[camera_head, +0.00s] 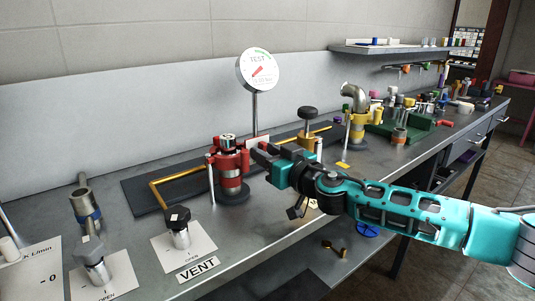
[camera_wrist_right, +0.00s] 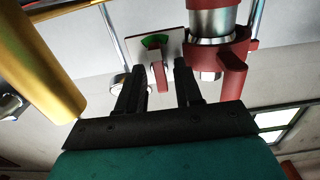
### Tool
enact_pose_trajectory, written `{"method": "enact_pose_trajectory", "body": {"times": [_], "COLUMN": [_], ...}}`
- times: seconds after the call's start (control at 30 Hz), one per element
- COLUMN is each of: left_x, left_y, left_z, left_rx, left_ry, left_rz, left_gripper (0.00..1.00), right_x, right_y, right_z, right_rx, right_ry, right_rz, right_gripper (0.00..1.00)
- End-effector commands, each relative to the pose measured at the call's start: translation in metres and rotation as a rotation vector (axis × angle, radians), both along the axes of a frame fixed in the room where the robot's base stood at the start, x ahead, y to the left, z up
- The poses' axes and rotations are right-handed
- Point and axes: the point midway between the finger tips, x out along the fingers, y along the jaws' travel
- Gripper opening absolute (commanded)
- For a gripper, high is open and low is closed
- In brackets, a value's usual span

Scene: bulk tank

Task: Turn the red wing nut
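In the right wrist view, a red upright piece that looks like the wing nut (camera_wrist_right: 160,76) stands in front of a white plate with a green arc (camera_wrist_right: 138,46). My right gripper (camera_wrist_right: 158,84) has its two dark fingers spread on either side of it, with gaps visible on both sides. In the head view, the right gripper (camera_head: 259,152) points left at the red clamp fitting (camera_head: 230,160) on the bench. The wing nut is hidden or too small to tell there. My left gripper is in neither view.
A brass pipe (camera_head: 175,182) runs behind the red fitting, and a black-knobbed brass valve (camera_head: 307,125) stands behind my gripper. A round test gauge (camera_head: 258,69) rises on a post. Capped fittings stand on white plates at front left. More fittings crowd the right of the bench.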

Motion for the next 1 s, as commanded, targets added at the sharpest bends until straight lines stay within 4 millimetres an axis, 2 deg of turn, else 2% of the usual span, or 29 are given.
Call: {"method": "enact_pose_trajectory", "body": {"times": [0.03, 0.33, 0.73, 1.0], "left_x": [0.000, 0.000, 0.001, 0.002], "left_y": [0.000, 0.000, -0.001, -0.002], "left_z": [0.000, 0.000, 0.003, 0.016], "left_rx": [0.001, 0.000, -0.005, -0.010], "left_ry": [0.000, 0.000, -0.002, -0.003], "left_rz": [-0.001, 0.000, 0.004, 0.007], "left_gripper": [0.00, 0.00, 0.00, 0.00], "right_x": [0.000, 0.000, 0.000, -0.001], "right_y": [0.000, 0.000, 0.000, 0.001], "right_z": [0.000, 0.000, 0.000, 0.001], "right_rx": [0.000, 0.000, -0.007, -0.085], "right_ry": [0.000, 0.000, -0.005, -0.060], "right_rz": [0.000, 0.000, -0.001, 0.000], "right_gripper": [0.30, 0.01, 0.00, 0.00]}}
